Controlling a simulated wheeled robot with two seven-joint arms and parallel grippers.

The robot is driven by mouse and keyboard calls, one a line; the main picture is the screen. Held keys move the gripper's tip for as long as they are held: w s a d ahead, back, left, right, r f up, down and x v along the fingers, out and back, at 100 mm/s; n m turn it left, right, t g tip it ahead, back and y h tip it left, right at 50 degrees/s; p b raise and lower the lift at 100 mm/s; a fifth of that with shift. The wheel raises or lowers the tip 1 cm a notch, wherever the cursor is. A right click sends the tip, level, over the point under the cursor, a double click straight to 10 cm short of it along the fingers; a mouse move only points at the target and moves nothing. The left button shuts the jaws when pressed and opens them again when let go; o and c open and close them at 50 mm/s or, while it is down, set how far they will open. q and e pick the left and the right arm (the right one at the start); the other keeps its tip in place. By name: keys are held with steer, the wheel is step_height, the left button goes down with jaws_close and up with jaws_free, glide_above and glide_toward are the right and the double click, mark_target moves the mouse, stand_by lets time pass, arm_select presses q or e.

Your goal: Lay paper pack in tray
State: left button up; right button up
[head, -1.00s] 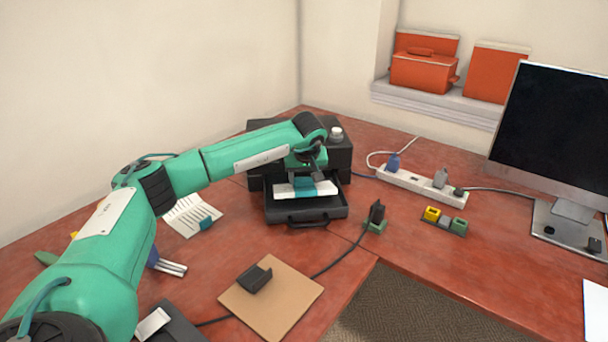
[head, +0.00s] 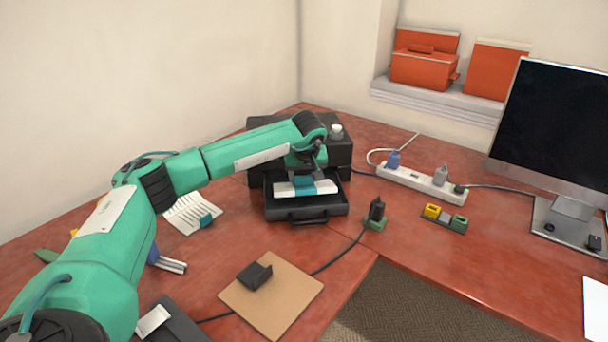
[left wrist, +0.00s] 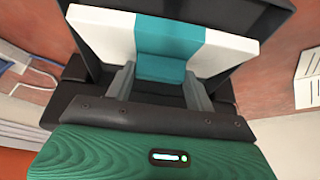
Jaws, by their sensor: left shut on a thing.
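The paper pack (head: 285,189) is white with a teal band and lies level at the open black tray (head: 325,212) of the dark printer-like box. My left gripper (head: 306,178) reaches in from the left above the tray and is shut on the pack at its teal band. In the left wrist view the pack (left wrist: 105,38) spans the top, with the gripper's fingers (left wrist: 158,88) at the teal middle and the dark tray around it. I cannot tell whether the pack touches the tray floor. My right gripper is not in view.
The black box (head: 340,155) stands behind the tray, with a small round knob on top. A black plug in a green holder (head: 376,221) stands right of the tray. A power strip (head: 420,184) and monitor (head: 550,130) are farther right. A brown board (head: 285,300) lies in front.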

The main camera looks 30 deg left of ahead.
arm_select(q)
steer(key=shift+f, duration=0.2)
steer(key=shift+f, duration=0.2)
stand_by(0.8)
steer(key=shift+f, duration=0.3)
steer(key=o, duration=1.3)
steer(key=shift+c, duration=0.2)
steer(key=shift+r+p, duration=2.25)
steer(key=shift+r, duration=0.75)
